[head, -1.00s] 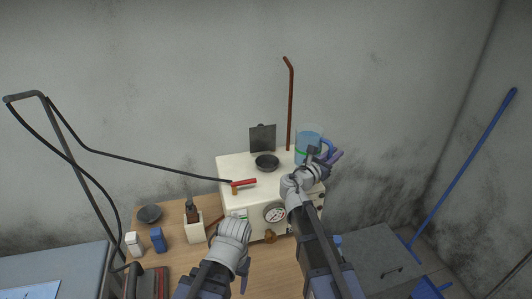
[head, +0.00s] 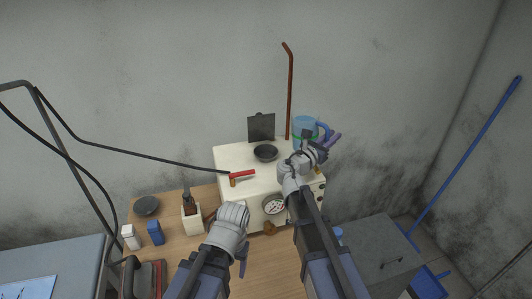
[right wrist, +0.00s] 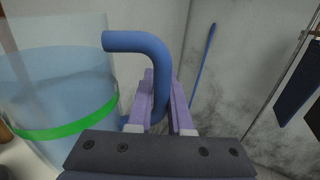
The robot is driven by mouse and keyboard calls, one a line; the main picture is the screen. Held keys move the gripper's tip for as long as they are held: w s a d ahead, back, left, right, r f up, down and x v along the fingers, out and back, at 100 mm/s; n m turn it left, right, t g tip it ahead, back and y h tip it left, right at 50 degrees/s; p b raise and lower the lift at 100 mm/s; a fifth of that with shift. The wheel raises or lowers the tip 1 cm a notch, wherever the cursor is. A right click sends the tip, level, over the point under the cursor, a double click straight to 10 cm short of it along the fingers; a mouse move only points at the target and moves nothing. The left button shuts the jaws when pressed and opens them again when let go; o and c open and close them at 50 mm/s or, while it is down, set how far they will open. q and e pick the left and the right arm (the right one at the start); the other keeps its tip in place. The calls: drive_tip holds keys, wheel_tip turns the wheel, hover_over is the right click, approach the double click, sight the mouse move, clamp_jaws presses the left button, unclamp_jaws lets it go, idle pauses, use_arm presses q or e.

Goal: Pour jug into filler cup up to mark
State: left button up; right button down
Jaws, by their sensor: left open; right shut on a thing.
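The clear blue jug (head: 303,125) has a green band and a blue handle, and stands about upright at the back right of the cream machine (head: 226,158). Bluish liquid shows through its wall in the right wrist view (right wrist: 60,80). My right gripper (head: 332,141) is shut on the jug handle (right wrist: 150,50). I cannot tell whether the jug touches the machine top. The dark round filler cup (head: 265,153) is on the machine top, left of the jug; no mark or level inside it is readable. My left gripper (head: 241,262) is open, low in front of the machine, partly hidden by its wrist.
A red-handled lever (head: 242,175) lies on the machine's front left, with a gauge (head: 274,204) below. A dark upright plate (head: 261,127) and a tall rust-red pipe (head: 290,95) stand behind. Small containers (head: 155,232) and a dark bowl (head: 146,206) sit on the wooden table.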

sight(326, 131)
drive_tip(key=shift+w+a+r+n+t+h, duration=0.15)
drive_tip(key=shift+a+r+n+t, duration=0.15)
drive_tip(key=shift+n, duration=0.2)
drive_tip(key=shift+w+a+r+n+t+h, duration=0.1)
drive_tip(key=shift+a+r+n+h, duration=0.05)
drive_tip(key=shift+r+n, duration=0.3)
drive_tip(key=shift+a+r+n, duration=0.35)
drive_tip(key=shift+n, duration=0.2)
drive_tip(key=shift+f+t+h+b, duration=0.1)
drive_tip(key=shift+t+h+b, duration=0.2)
drive_tip(key=shift+b, duration=0.15)
drive_tip(key=shift+w, duration=0.1)
drive_tip(key=shift+a+n, duration=0.3)
drive_tip(key=shift+n, duration=0.1)
drive_tip(key=shift+d, duration=0.15)
use_arm(q)
drive_tip(key=shift+w+d+f+b, duration=0.1)
drive_tip(key=shift+d+f+b, duration=0.2)
drive_tip(key=shift+f, duration=0.25)
drive_tip(key=shift+w+d+f+b, duration=0.1)
drive_tip(key=shift+d+f+b, duration=0.15)
drive_tip(key=shift+f, duration=0.3)
use_arm(e)
drive_tip(key=shift+w+a+n+t, duration=0.15)
drive_tip(key=shift+a+n+t, duration=0.15)
drive_tip(key=shift+n, duration=0.1)
